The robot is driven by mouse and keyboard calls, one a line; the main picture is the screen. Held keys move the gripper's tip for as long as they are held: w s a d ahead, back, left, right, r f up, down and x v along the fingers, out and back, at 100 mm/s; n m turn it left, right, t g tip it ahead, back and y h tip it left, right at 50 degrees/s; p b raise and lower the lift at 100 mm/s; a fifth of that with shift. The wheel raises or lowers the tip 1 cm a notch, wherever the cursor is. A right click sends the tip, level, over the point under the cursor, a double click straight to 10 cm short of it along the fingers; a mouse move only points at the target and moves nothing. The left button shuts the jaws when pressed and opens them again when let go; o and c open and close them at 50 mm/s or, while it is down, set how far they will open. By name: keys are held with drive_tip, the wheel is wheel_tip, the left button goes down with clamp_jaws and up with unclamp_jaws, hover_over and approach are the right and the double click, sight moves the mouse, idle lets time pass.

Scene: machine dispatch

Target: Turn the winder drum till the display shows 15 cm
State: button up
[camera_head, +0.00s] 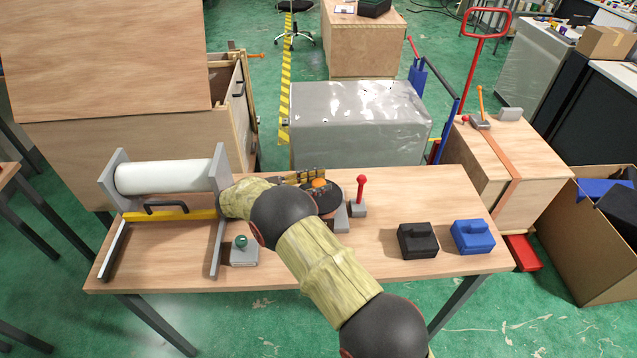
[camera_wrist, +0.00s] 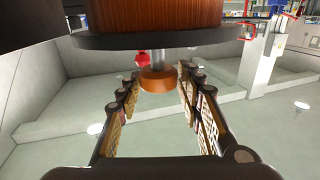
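The winder drum (camera_wrist: 155,14) shows at the top of the wrist view as a brown cylinder with a dark flange (camera_wrist: 155,40). An orange crank knob (camera_wrist: 158,79) sits on a metal stem at the flange. My gripper (camera_wrist: 161,73) is open, with one finger on each side of the knob; I cannot tell whether either touches it. In the head view the orange knob (camera_head: 319,183) shows above the dark flange (camera_head: 328,199), partly hidden by my arm and gripper (camera_head: 311,176). No display reading can be made out.
A red-knobbed lever (camera_head: 361,188) stands just right of the drum. A green button box (camera_head: 243,252) and a white roll in a frame (camera_head: 163,177) are at left. A black block (camera_head: 417,240) and a blue block (camera_head: 472,237) lie at right.

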drive_tip(key=shift+o, duration=1)
drive_tip(key=shift+f, duration=0.1)
drive_tip(key=v, duration=1.2)
